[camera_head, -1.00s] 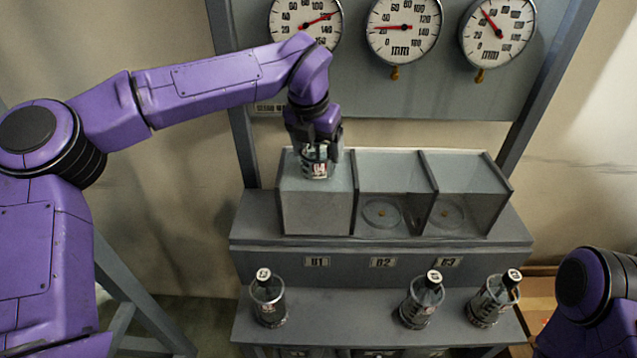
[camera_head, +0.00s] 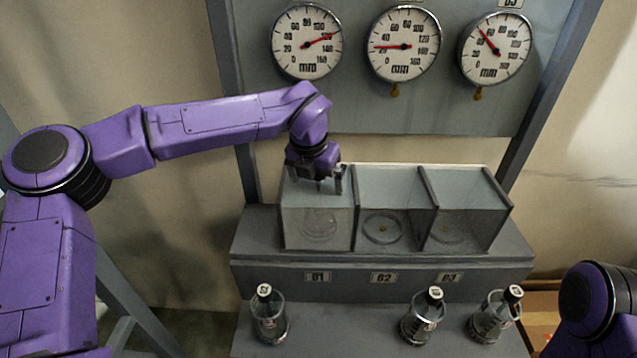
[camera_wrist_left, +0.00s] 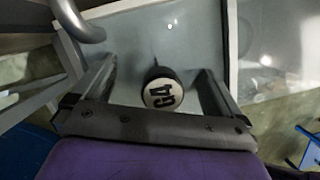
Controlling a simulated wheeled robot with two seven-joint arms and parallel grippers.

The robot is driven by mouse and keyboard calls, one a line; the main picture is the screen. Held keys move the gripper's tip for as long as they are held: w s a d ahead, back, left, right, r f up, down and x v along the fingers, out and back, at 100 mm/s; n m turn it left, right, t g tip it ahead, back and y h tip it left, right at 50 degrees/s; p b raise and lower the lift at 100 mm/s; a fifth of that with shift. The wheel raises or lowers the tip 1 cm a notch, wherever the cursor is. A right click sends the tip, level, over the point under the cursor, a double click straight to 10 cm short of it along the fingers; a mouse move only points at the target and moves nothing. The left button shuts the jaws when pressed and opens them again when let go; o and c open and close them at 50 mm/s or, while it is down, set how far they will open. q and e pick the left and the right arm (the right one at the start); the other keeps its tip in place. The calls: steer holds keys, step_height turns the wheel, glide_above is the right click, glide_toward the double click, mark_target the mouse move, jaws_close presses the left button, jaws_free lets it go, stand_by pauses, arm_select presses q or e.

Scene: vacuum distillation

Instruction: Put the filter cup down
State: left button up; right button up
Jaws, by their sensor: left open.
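My left gripper (camera_head: 325,180) is open over the top of the left compartment, the one above the 01 label. In the left wrist view, the filter cup's round black-rimmed cap marked G4 (camera_wrist_left: 162,92) shows between the spread fingers (camera_wrist_left: 157,70), with a gap on both sides. The cap hides most of the cup's body. In the head view the cup is not clear; only a faint round outline shows through the front pane of the left compartment (camera_head: 318,240). My right gripper is out of view; only part of the right arm shows at the lower right.
The middle compartment (camera_head: 394,243) and right compartment (camera_head: 462,241) each show a ring on the floor and no cup. Three capped cups stand on the lower shelf: left (camera_head: 270,325), middle (camera_head: 420,325), right (camera_head: 490,322). Gauges, including the left one (camera_head: 306,42), hang above.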

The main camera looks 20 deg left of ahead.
arm_select(q)
steer(key=b+v, duration=0.1)
steer(key=v, duration=0.9)
steer(key=shift+r, duration=0.35)
steer(key=shift+s+d, duration=0.1)
steer(key=shift+s, duration=0.1)
